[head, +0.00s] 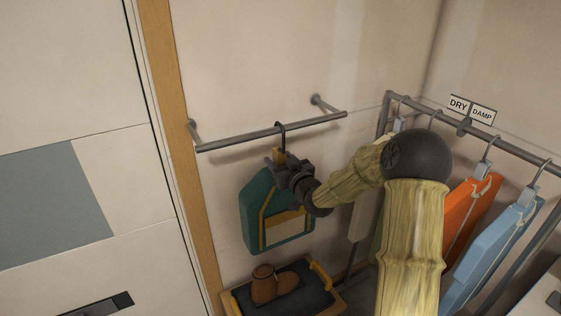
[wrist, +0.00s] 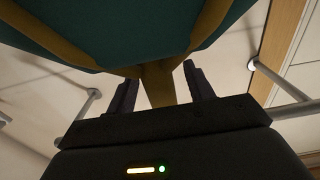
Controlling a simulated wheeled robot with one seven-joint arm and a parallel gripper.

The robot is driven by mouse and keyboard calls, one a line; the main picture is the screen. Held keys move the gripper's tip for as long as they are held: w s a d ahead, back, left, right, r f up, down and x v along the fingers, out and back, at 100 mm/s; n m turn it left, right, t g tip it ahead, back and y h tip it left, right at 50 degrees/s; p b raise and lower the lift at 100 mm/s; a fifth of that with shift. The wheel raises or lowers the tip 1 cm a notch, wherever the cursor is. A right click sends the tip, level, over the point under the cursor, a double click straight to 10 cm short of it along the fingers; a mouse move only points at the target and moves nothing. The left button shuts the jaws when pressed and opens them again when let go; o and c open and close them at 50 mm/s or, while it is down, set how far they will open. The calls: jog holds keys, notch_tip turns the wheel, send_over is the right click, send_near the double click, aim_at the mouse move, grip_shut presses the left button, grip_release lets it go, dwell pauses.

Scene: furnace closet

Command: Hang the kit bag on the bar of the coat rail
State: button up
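The kit bag (head: 258,213) is teal with tan straps and a pale front panel. Its dark hook (head: 281,137) loops over the bar (head: 235,138) of the coat rail on the back wall, and the bag hangs below, slightly tilted. My gripper (head: 281,164) is at the tan tab at the bag's top, just below the bar. In the wrist view my gripper (wrist: 160,88) has its fingers apart on either side of the tan tab (wrist: 157,86), with narrow gaps showing.
A second rail (head: 480,132) at the right carries several hanging items, including an orange one (head: 468,215) and a light blue one (head: 495,250), under DRY and DAMP signs (head: 471,109). A tray (head: 325,281) with a brown boot (head: 275,284) lies below the bag.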

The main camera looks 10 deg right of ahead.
jog(key=shift+f, duration=0.1)
jog(key=shift+s+d+b, duration=0.25)
jog(key=shift+s+b, duration=0.05)
jog(key=shift+s, duration=0.25)
jog(key=b+v, duration=0.4)
jog(key=v, duration=1.2)
jog(key=shift+s+a, duration=0.1)
jog(key=s+f+m+g+h, duration=0.2)
jog(key=s+f+g+h, duration=0.4)
jog(key=f, duration=0.4)
jog(key=s+a+f+m+g, duration=0.1)
jog(key=s+a+f+g, duration=0.2)
jog(key=s+g, duration=0.5)
jog(key=s, duration=0.5)
jog(key=shift+f+m+g, duration=0.25)
jog(key=shift+m+g, duration=0.05)
jog(key=shift+a, duration=0.15)
